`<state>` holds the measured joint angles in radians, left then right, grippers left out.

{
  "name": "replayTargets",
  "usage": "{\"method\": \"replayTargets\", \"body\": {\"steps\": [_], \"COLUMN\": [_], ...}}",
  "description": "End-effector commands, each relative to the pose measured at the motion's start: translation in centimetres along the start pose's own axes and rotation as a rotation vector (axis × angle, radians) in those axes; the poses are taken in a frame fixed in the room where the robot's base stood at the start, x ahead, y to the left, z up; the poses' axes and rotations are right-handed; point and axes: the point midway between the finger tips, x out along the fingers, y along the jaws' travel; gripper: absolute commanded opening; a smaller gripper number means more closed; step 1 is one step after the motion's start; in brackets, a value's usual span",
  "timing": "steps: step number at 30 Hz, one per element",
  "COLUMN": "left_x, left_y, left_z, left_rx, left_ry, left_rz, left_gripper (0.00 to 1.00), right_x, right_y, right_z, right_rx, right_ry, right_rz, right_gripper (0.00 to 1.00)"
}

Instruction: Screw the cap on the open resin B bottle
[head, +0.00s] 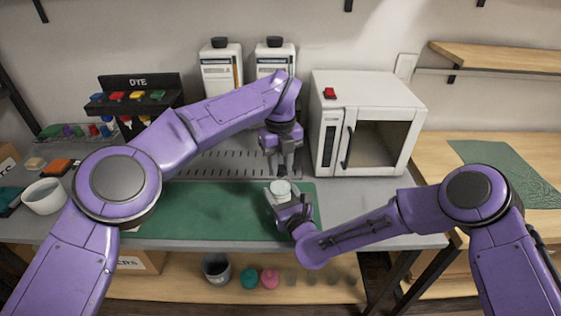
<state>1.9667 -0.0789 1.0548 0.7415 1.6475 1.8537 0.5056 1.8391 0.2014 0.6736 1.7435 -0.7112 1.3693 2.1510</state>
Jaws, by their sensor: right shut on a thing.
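Each has a dark label and a black cap-like top; the labels are too small to read. I cannot tell which is resin B, or see a loose cap. My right gripper (281,199) is shut on a small pale round container (281,187) over the green mat. My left gripper (283,171) points down just above and behind that container, apart from it. Its fingers are too small to tell whether they are open.
A white oven-like box (379,96) with a red button stands right of the bottles. The left part of the green mat (190,205) is clear.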

Motion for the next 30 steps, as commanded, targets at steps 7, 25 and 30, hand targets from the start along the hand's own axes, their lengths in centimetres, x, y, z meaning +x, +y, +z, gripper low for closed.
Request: {"method": "replayTargets", "body": {"steps": [7,25,30], "left_x": [0.0,-0.5,-3.2], "left_y": [0.0,0.0,-0.1], "left_z": [0.0,0.0,0.0], "left_rx": [0.003,0.007,0.007], "left_ry": [0.0,-0.001,-0.004], "left_rz": [0.0,0.0,-0.002], "left_gripper": [0.0,0.59,0.59], "right_x": [0.0,0.0,0.0], "right_y": [0.0,0.0,0.0], "right_z": [0.0,0.0,0.0], "right_rx": [-0.001,-0.001,-0.001], "right_ry": [0.0,0.0,0.0], "right_rz": [0.0,0.001,0.001], "right_gripper": [0.0,0.0,0.0]}}
